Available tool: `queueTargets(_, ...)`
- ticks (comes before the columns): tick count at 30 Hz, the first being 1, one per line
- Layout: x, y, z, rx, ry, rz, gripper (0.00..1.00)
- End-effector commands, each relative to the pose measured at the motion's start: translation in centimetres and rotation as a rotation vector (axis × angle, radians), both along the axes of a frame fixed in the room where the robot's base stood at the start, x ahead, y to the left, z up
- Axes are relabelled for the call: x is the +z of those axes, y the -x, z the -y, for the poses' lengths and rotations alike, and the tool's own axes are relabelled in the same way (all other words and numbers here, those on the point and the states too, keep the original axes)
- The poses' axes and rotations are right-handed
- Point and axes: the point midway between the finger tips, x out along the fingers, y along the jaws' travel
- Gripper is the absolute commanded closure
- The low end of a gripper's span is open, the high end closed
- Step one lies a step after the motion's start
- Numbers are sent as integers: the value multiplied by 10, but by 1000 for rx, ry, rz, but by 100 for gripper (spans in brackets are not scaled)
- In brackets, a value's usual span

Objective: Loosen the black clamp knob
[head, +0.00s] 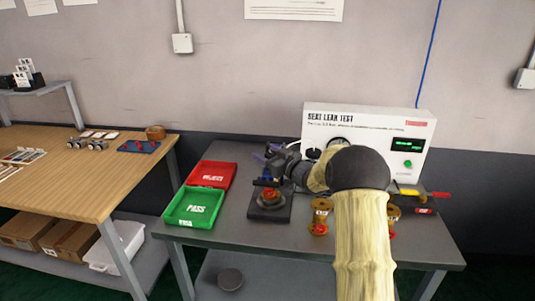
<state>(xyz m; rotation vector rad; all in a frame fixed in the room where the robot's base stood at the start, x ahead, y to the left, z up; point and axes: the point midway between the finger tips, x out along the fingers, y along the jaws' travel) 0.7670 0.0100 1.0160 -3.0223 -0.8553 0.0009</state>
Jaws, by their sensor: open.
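A clamp fixture with a dark square base (268,212) stands on the grey bench. A valve part with a red top (270,195) sits in it. A dark clamp piece (266,182) shows just above the valve; I cannot tell at this size whether it is the black knob or the clamp bar. My gripper (268,157) is open, behind and above the fixture, with purplish fingers pointing left. My arm comes in from the front right and hides part of the bench. I cannot tell whether the fingers touch the clamp.
A red reject tray (212,174) and a green pass tray (193,207) lie left of the fixture. Brass valves (320,216) stand to its right. A white leak test box (370,122) is behind. A wooden table (85,180) stands at left.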

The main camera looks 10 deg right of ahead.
Motion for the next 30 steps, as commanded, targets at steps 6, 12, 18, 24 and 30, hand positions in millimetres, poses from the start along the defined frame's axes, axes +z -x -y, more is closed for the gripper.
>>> queueTargets(6,0,-2,0,-2,0,0,40)
queueTargets(12,0,-2,0,-1,0,0,63)
queueTargets(18,0,-2,0,1,1,1,84)
queueTargets(24,2,-2,-1,13,2,1,84)
queueTargets(30,4,-2,-3,66,1,1,84)
